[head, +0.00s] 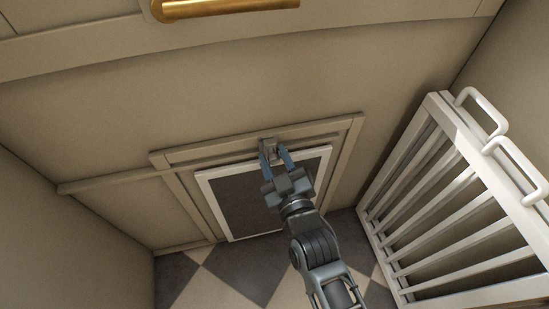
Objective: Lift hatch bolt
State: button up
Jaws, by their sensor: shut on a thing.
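The hatch (240,205) is low in the beige wall, with a white inner frame and a dark panel, set in beige trim. The bolt (268,146) is a small grey metal piece at the top edge of the hatch frame. My gripper (275,155) reaches up to it from below right, with its two blue-grey fingers on either side of the bolt. The fingers are shut on the bolt. My gripper and arm hide part of the hatch's right side. The exact height of the bolt in its mount cannot be told.
A white slatted gate (450,200) with two loop handles stands at the right. A brass bar (225,8) is on the wall at the top. The checkered floor (215,285) is clear below the hatch. Walls close in at left and right.

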aim_at(273, 158)
jog(key=shift+s+a+f, duration=0.1)
jog(key=shift+a, duration=0.05)
grip_shut()
notch_tip(273, 158, up, 4)
jog(key=p, duration=0.3)
jog(key=shift+a+f, duration=0.1)
jog(key=shift+f, duration=0.1)
jog(key=o, duration=0.7)
grip_release()
jog(key=shift+c, duration=0.2)
jog(key=shift+s, duration=0.1)
jog(key=v, duration=0.7)
jog(key=shift+s+d, duration=0.2)
jog(key=shift+s, duration=0.1)
